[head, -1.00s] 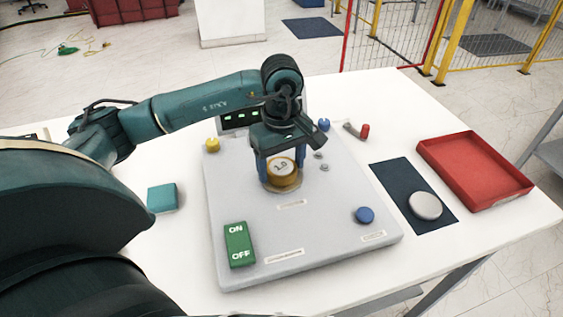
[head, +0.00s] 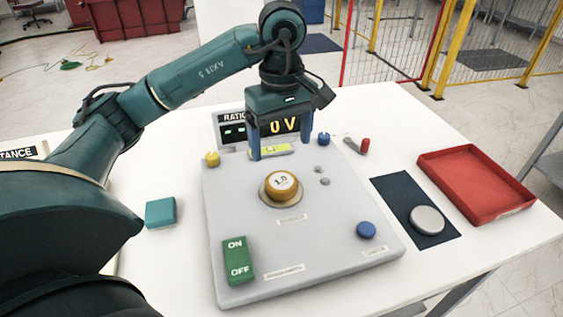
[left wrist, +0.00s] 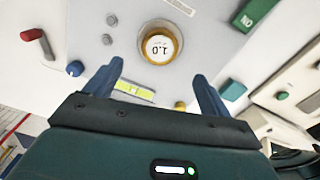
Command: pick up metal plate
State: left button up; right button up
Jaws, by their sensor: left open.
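A round pale grey disc, likely the metal plate (head: 427,220), lies flat on a dark blue mat (head: 397,188) at the right of the table. My left gripper (head: 283,153) is open and empty, pointing down above the back part of the grey panel (head: 330,235), well to the left of the disc. Its two blue fingers also show in the left wrist view (left wrist: 158,72), where the disc does not appear. A round brass dial marked 1.0 (head: 282,188) sits on the panel in front of the fingers and apart from them. My right gripper is not in view.
A red tray (head: 475,178) stands right of the mat. The panel bears a green ON/OFF switch (head: 238,260), a blue knob (head: 366,230) and a yellow knob (head: 212,159). A display (head: 285,125) stands behind. A teal block (head: 161,212) lies at left.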

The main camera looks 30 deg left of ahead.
aim_at(427, 220)
jog(key=k+l, duration=0.8)
jog(key=k, duration=0.05)
